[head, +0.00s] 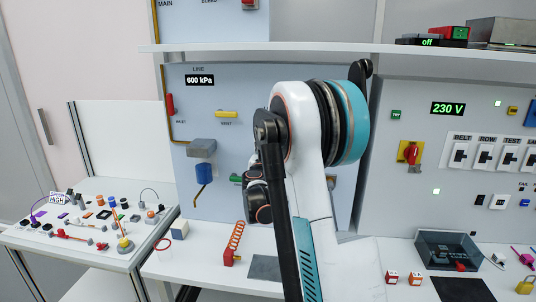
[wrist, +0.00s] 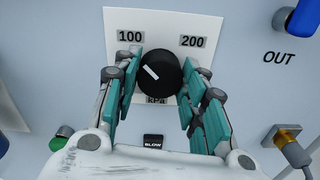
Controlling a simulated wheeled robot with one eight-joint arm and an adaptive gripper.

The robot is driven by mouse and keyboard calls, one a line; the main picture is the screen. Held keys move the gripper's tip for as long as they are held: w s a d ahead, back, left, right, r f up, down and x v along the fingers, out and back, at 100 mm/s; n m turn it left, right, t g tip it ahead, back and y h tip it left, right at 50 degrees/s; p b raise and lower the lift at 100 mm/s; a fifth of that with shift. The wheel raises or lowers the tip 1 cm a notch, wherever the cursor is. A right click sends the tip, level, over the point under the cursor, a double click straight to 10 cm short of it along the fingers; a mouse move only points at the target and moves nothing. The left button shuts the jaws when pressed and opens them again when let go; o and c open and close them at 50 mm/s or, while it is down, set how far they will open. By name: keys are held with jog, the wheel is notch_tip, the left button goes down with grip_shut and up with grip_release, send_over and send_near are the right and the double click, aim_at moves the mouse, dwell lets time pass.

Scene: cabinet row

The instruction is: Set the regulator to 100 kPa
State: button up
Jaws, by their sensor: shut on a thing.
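The regulator knob (wrist: 166,68) is round and black, in the middle of a white plate (wrist: 158,18) in the wrist view. Its white pointer mark lies on the upper left part of the face and slants up and left, towards the label 100 (wrist: 130,37). The label 200 (wrist: 192,41) is at the upper right, and a kPa label is partly hidden below the knob. My gripper (wrist: 160,82) has its teal fingers on both sides of the knob and is shut on it. In the head view my arm hides the knob.
In the head view, a LINE display (head: 200,80) reads 600 kPa. A red valve handle (head: 170,104) and a yellow handle (head: 227,114) are left of my arm. A shelf (head: 440,61) runs above. A brass fitting (wrist: 287,133) sits right of my gripper in the wrist view.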

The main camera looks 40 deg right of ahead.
jog(key=shift+f, duration=0.1)
jog(key=o, duration=1.1)
jog(key=shift+c, duration=0.2)
jog(key=v, duration=1.2)
